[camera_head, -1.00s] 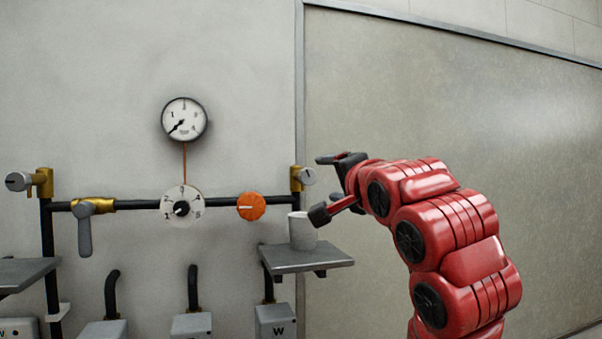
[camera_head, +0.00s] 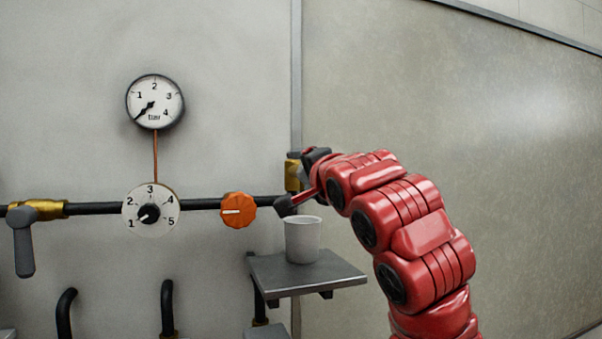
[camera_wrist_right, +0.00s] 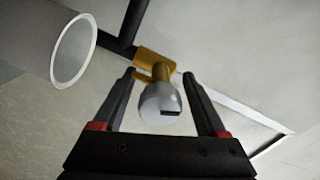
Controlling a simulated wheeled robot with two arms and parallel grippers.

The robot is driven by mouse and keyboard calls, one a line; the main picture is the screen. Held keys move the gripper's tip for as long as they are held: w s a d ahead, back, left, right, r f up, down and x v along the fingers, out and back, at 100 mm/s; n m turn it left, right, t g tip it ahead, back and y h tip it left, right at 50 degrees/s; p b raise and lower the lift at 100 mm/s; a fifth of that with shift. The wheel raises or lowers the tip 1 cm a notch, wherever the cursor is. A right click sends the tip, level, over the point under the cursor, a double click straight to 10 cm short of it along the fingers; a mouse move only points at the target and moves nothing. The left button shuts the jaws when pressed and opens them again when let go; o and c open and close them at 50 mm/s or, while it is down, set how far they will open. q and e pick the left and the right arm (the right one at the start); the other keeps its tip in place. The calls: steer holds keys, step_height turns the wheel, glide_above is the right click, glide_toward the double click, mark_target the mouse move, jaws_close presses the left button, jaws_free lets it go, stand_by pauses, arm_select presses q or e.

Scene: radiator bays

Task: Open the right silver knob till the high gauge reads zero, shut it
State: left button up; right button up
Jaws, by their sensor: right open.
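The right silver knob (camera_wrist_right: 160,104) has a dark slot in its face and sits on a brass fitting (camera_wrist_right: 153,65). My right gripper (camera_wrist_right: 159,76) is open, with one finger on each side of the knob. Small gaps seem to show between fingers and knob. In the head view my right gripper (camera_head: 298,181) hides the knob; part of the brass fitting (camera_head: 292,176) shows beside it. The only gauge in view (camera_head: 155,101) hangs on the wall, its needle pointing lower left, near the low end of the scale. My left gripper is not in view.
A white cup (camera_head: 302,240) stands on a grey shelf (camera_head: 315,276) just below the gripper. An orange knob (camera_head: 238,210) and a numbered white dial (camera_head: 150,210) sit on the black pipe to the left. A grey lever (camera_head: 24,245) hangs at far left.

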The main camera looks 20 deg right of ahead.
steer(key=shift+s, duration=0.2)
steer(key=shift+c, duration=0.2)
steer(key=shift+r, duration=0.1)
steer(key=shift+c, duration=1.2)
steer(key=shift+d, duration=0.1)
jaws_close()
